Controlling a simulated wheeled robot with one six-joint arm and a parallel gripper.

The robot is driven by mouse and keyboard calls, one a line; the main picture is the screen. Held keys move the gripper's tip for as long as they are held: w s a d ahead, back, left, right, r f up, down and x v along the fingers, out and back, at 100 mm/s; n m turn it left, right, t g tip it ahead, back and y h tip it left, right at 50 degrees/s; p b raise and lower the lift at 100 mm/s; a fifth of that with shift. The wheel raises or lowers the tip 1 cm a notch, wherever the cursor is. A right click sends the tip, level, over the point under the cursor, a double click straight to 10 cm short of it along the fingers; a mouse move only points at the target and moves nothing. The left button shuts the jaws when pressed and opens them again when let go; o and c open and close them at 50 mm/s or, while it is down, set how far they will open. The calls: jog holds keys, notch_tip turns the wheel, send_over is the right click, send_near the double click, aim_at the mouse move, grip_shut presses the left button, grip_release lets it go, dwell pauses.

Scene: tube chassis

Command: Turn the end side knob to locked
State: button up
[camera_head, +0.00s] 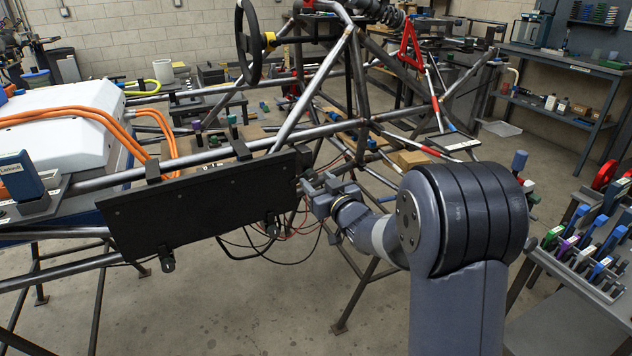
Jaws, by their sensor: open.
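A long black panel (205,208) hangs on the tube chassis at centre left. Two small dark knobs show below its lower edge, a left knob (167,262) and a right knob (272,228). My gripper (308,186) is at the right end of the panel, reaching in from the right. Its jaws are open, with the fingertips close to the panel's end face. A knob on that end face is not clear; the gripper and the viewing angle hide it. I cannot tell whether the fingers touch anything, or how any knob is turned.
Chassis tubes (290,112) run above and behind the panel. Loose black and red wires (265,250) hang near my gripper. A white box with orange cables (60,120) is at left. A tool bench (565,300) stands at right.

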jog(key=shift+w+a, duration=0.3)
jog(key=shift+w, duration=0.35)
jog(key=shift+c, duration=0.2)
